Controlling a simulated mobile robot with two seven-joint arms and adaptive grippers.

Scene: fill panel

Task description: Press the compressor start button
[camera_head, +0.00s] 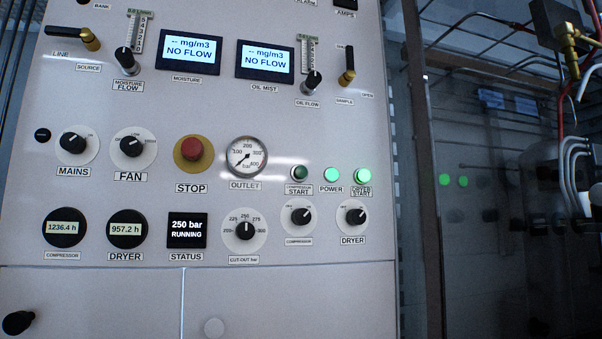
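The compressor start button (299,173) is a small round dark green button on the grey panel (300,140), above a label reading "COMPRESSOR START". It looks unlit. To its right, the power light (331,174) and the dryer start button (363,175) both glow bright green. The status display (187,230) reads "250 bar RUNNING". The outlet gauge (246,156) sits just left of the compressor start button, its needle pointing to the lower left. Neither of my grippers shows in the head view.
A red stop button (191,149) on a yellow base is left of the gauge. Rotary knobs such as the compressor knob (299,216) and dryer knob (354,216) lie below. A glossy surface with pipes and hoses (575,165) is at the right. The space before the panel looks clear.

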